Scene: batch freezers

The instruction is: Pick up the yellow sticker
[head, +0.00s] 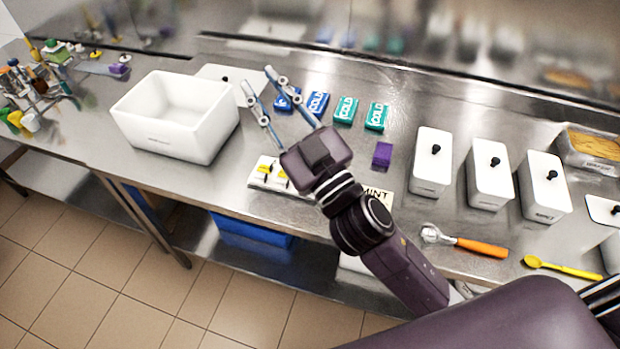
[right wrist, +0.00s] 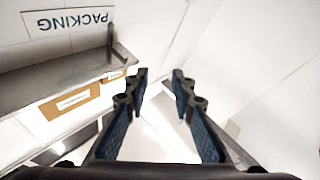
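Small yellow pieces (head: 265,169), probably the stickers, lie on a white card or sheet (head: 258,180) near the front edge of the steel counter in the head view. They are small, with dark marks beside them, and my right gripper's body partly covers the sheet's right side. My right gripper (head: 258,79) is raised above the counter, its two fingers apart and empty, pointing up and away past the sheet. In the right wrist view the same gripper (right wrist: 160,82) is open with nothing between the fingers. The sticker does not show there. My left gripper is not in view.
A large white bin (head: 150,142) stands left of the sheet. Blue and teal COLD packs (head: 346,110) and a purple block (head: 382,155) lie behind and right. White lidded tubs (head: 432,175), an orange-handled scoop (head: 480,246) and a yellow spoon (head: 560,268) are at right.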

